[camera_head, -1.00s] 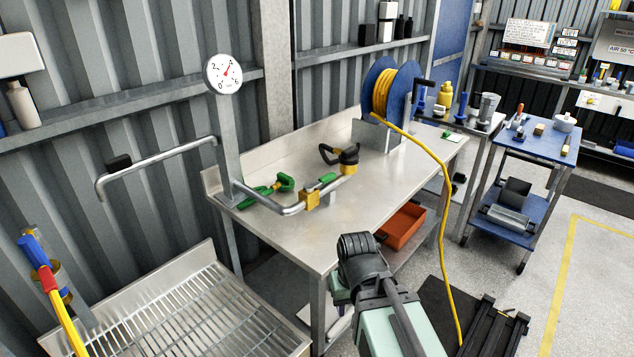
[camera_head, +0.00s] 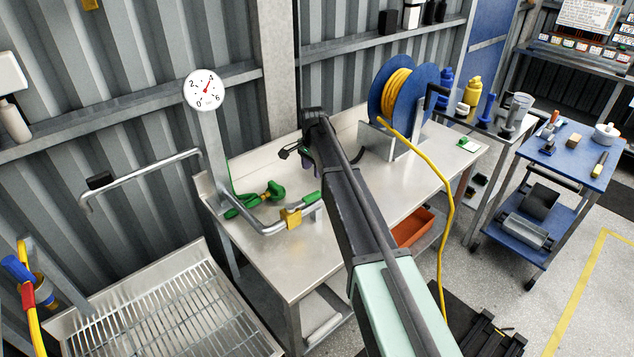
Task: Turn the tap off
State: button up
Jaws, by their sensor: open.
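The tap is a brass valve body (camera_head: 291,219) on a grey metal pipe (camera_head: 264,228) above the steel bench. Its green lever (camera_head: 312,199) appears to lie roughly along the pipe. A separate green item (camera_head: 260,199) lies behind the pipe on the bench. My gripper (camera_head: 294,153) is up and behind the tap in the picture, over the back of the bench and apart from the lever. It is open. My own wrist hides most of it, and I see nothing held in it.
A round pressure gauge (camera_head: 205,90) sits on a post at the left. A bent pipe (camera_head: 140,175) sticks out left of the post. A blue reel (camera_head: 404,92) with a yellow hose (camera_head: 449,200) stands on the bench (camera_head: 290,265). A slatted draining tray (camera_head: 165,310) is at lower left.

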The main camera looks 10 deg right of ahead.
aim_at(312, 195)
jog(key=shift+m, duration=0.5)
jog(key=f+b, duration=0.7)
jog(key=s+a+f+b, duration=0.1)
jog(key=f+b, duration=0.2)
jog(key=b, duration=0.1)
jog(key=shift+f, duration=0.4)
jog(key=shift+r, duration=0.1)
grip_shut()
